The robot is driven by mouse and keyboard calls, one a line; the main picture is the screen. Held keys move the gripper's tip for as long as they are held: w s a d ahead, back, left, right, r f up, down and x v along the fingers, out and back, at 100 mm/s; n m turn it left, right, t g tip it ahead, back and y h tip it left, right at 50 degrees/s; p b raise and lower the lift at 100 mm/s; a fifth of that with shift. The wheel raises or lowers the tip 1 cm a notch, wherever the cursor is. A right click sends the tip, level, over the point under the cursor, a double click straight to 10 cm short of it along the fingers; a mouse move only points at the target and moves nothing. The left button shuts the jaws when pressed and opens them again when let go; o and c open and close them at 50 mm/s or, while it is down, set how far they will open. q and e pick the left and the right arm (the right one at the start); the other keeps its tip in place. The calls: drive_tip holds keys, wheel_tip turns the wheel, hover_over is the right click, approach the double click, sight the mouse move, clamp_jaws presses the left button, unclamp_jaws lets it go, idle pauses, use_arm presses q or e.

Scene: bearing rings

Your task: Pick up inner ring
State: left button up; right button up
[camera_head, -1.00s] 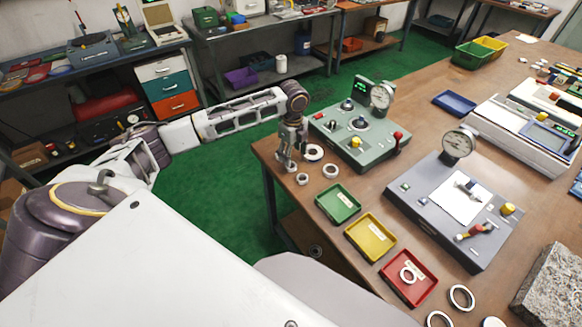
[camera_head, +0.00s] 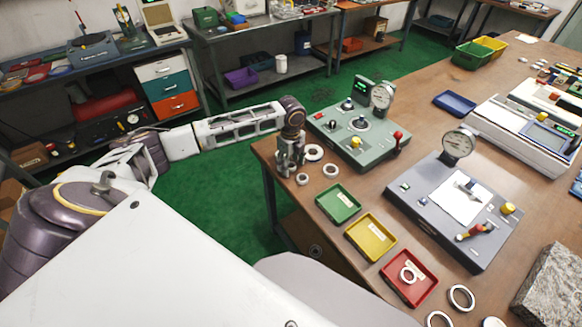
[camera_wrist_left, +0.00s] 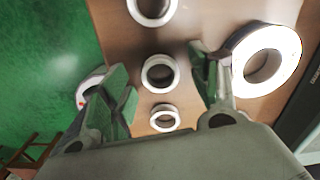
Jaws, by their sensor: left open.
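My left gripper (camera_head: 288,172) is over the near left corner of the wooden table, pointing down, open and empty. In the left wrist view its fingers (camera_wrist_left: 165,90) are apart. Between them lie a small metal ring (camera_wrist_left: 159,74) and another small ring (camera_wrist_left: 164,117), flat on the table below. A further ring (camera_wrist_left: 152,10) lies toward the top edge. A larger, thicker white ring (camera_wrist_left: 265,62) lies beside the right finger, partly covered by it. Another ring (camera_wrist_left: 88,88) is mostly hidden behind the left finger. Which ring is the inner one is not marked. My right gripper is not in view.
A green gauge device (camera_head: 355,140) stands just right of the rings. Green (camera_head: 338,218), yellow (camera_head: 352,240) and red (camera_head: 388,272) trays line the front edge; the red one holds a ring. A grey gauge device (camera_head: 425,215) is farther right. Green floor lies left of the table.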

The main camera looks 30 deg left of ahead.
use_arm(q)
drive_tip(key=c, duration=1.1)
drive_tip(key=shift+r, duration=0.15)
drive_tip(key=shift+r, duration=4.9)
